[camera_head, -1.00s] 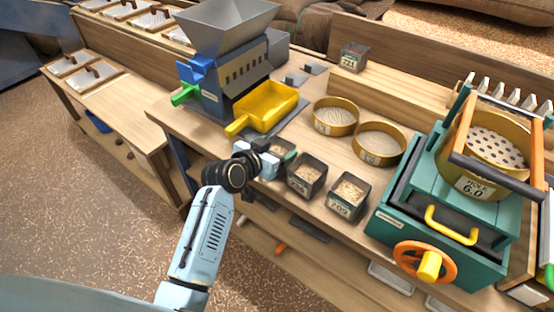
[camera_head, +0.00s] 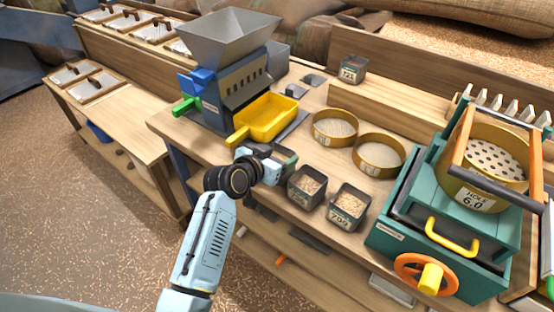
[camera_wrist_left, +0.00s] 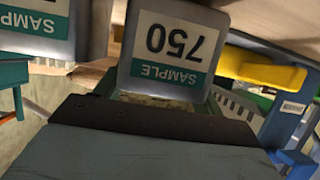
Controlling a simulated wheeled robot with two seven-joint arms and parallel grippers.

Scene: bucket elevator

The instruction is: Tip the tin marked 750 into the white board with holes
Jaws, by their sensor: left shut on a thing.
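My left gripper (camera_head: 266,163) is shut on the tin marked 750 (camera_head: 285,154), a small dark grey square tin at the bench's front edge. In the left wrist view the tin (camera_wrist_left: 135,72) shows its SAMPLE 750 label upside down, with pale contents just visible. In the head view the gripper hides part of the tin. Whether it clears the bench is hard to tell. White boards (camera_head: 121,12) in wooden frames with dark handles lie at the upper left; holes in them are too small to make out. My right gripper is not in view.
Two similar filled tins (camera_head: 306,187) (camera_head: 348,207) stand right of the held tin. A yellow scoop tray (camera_head: 266,117) and a grey hopper machine (camera_head: 229,80) are behind it. Two brass sieves (camera_head: 334,128) (camera_head: 379,153) and a teal sieve machine (camera_head: 440,225) stand to the right.

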